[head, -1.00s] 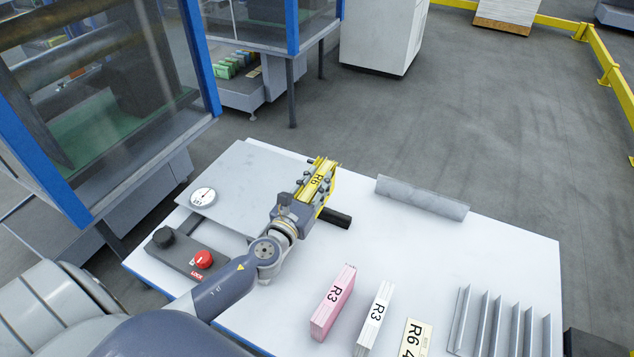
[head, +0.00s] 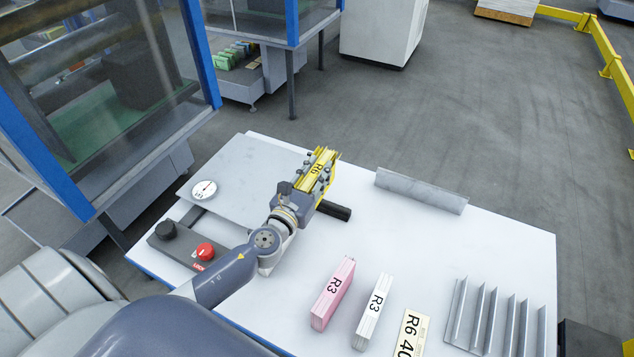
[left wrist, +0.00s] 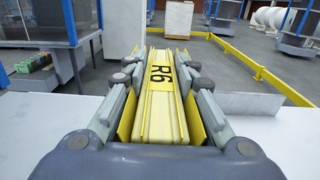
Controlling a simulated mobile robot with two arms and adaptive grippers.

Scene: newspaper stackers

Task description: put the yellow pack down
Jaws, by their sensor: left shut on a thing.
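The yellow pack (head: 319,170), marked R6, is held between the fingers of my left gripper (head: 313,176) over the far left part of the white table (head: 430,255). My left gripper is shut on it. In the left wrist view the pack (left wrist: 162,105) lies lengthwise between the two fingers, its R6 label facing up. A yellow strip shows along each side of it. I cannot tell whether the pack touches the surface beneath. My right gripper is not in view.
A pink R3 pack (head: 332,293), a white R3 pack (head: 373,312), an R6 card (head: 410,335) and a divider rack (head: 497,318) are at the front right. A grey angled bar (head: 421,190) lies at the back. A gauge (head: 203,190) and red button (head: 205,251) are left. The table's middle is clear.

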